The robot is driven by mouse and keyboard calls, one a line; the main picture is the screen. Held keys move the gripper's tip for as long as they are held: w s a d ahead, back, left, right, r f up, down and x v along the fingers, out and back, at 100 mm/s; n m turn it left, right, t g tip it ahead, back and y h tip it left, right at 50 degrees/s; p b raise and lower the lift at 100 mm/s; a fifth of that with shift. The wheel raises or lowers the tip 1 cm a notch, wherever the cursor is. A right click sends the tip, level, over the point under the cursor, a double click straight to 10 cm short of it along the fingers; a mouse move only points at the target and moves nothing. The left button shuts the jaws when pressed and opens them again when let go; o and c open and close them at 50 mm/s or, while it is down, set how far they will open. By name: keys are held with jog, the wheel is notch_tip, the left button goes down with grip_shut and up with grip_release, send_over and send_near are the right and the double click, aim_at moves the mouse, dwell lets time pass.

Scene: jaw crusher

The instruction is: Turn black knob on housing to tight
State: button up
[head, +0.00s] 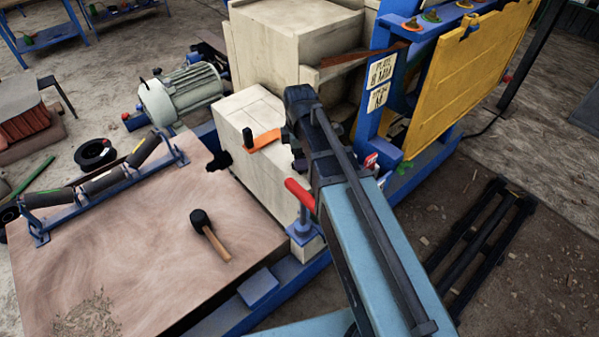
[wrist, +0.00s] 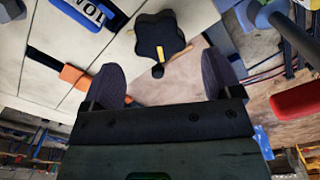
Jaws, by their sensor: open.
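The black knob (head: 218,160) sticks out from the side of the cream housing (head: 235,112), above the brown tabletop. In the wrist view the black knob (wrist: 160,38) is star-shaped, with a yellow mark on its lower part. My gripper (wrist: 165,78) is open and empty. Its two dark fingers stand left and right below the knob in that picture, and no contact shows. In the head view my arm crosses in front of the housing, and my fingertips cannot be made out. The cream housing (wrist: 75,60) also shows in the wrist view.
An orange lever (head: 264,140) with a black grip is on the housing, and a red handle (head: 300,194) stands near its front corner. A mallet (head: 208,232) and a roller frame (head: 105,184) lie on the tabletop (head: 110,265). A motor (head: 180,93) stands behind.

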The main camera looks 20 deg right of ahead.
notch_tip(320, 180, down, 5)
jog(key=b, duration=0.2)
jog(key=shift+r+b, duration=0.2)
jog(key=shift+b, duration=0.15)
jog(key=shift+r, duration=0.15)
jog(key=shift+c, duration=0.4)
jog(key=c, duration=0.8)
jog(key=shift+c, duration=0.2)
